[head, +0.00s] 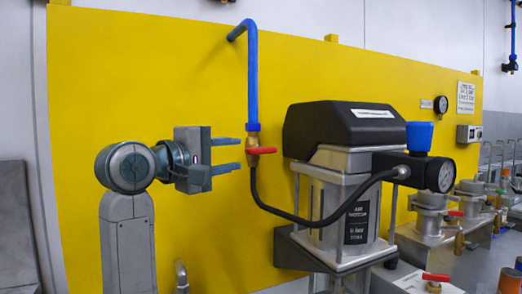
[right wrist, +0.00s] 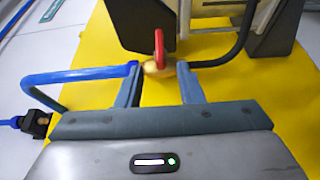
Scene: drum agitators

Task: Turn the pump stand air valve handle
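The air valve has a brass body and a red handle (head: 262,150), at the lower end of a blue pipe (head: 253,80) on the yellow panel. The handle sticks out to the right in the head view. My right gripper (head: 240,153) is just left of the valve, open and empty, one finger above the other. Contact is not visible. My left gripper is not in view.
A black hose (head: 285,212) runs from the valve to the pump stand (head: 345,140), which has a black cover and a gauge (head: 438,175). The yellow panel (head: 150,70) stands close behind. More valves and fittings (head: 435,215) are at the right.

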